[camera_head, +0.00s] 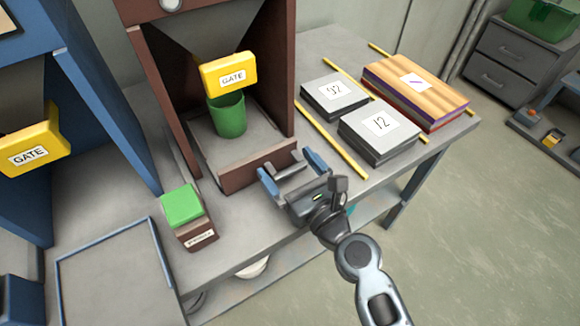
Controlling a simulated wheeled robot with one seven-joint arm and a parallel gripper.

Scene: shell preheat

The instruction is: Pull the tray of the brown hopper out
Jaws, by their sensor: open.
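The brown hopper (283,70) stands on the grey bench at upper centre, with a yellow GATE block (230,72) on its front. A green cup (227,117) stands inside it below the block. The tray has a brown front (238,172) at the base of the hopper. My gripper (291,172) is open at the right end of this front, its blue-tipped fingers apart. A grey bar-like piece, perhaps the tray's handle, shows between the fingers. I cannot tell whether they touch it.
A small brown box with a green top (182,205) stands left of the tray front. A blue hopper with another GATE block (30,150) is at left. Labelled grey plates (379,134) and a wooden-topped stack (416,90) lie at right between yellow strips.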

